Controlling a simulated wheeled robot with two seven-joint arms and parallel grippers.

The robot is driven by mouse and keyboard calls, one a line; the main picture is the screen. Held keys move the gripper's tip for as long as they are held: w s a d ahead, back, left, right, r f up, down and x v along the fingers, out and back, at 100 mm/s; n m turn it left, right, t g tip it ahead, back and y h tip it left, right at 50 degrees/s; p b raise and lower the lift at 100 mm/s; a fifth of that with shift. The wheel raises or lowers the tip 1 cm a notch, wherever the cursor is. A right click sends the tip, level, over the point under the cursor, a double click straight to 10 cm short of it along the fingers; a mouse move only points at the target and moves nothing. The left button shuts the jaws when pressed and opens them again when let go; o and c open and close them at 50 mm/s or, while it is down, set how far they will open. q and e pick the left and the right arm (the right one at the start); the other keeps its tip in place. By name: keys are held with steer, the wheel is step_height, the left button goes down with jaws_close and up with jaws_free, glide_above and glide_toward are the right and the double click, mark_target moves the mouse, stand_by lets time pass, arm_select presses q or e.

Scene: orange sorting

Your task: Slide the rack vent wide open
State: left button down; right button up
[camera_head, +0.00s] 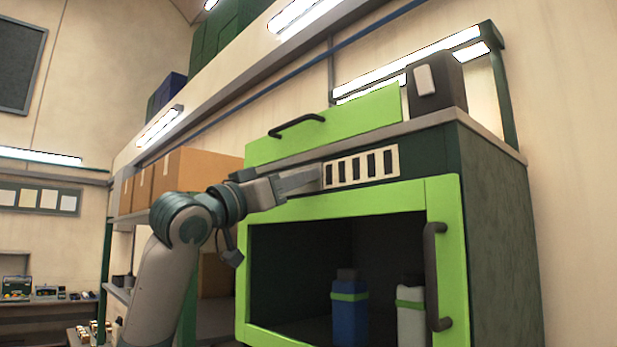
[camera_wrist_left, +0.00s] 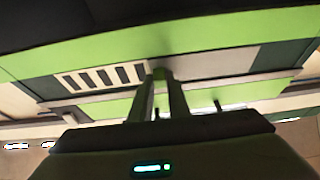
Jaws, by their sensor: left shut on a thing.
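The rack vent (camera_head: 361,168) is a cream plate with several upright dark slots, set in the dark band of the rack above the green-framed opening. My left gripper (camera_head: 318,179) comes in from the left and meets the vent's left end. In the left wrist view, the vent (camera_wrist_left: 100,77) lies to the left of the fingertips. There my left gripper (camera_wrist_left: 161,76) is shut at the vent's near end; the small part between the fingers is mostly hidden. My right gripper is not in view.
The rack's green door frame (camera_head: 452,270) has a dark handle (camera_head: 434,275). A blue bottle (camera_head: 349,312) and a white bottle (camera_head: 411,318) stand inside. A green panel (camera_head: 350,128) and a dark box (camera_head: 437,85) are on top. Cardboard boxes (camera_head: 190,170) stand behind my arm.

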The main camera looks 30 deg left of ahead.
arm_select(q)
steer(key=c, duration=1.7)
jaws_free()
steer(key=shift+s, duration=0.1)
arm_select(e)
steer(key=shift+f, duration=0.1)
arm_select(q)
steer(key=shift+b+v, duration=3.9)
steer(key=shift+v, duration=4.75)
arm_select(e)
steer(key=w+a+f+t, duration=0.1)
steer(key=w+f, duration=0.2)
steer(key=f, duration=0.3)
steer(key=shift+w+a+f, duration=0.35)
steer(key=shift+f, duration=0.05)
arm_select(q)
steer(key=shift+f, duration=0.1)
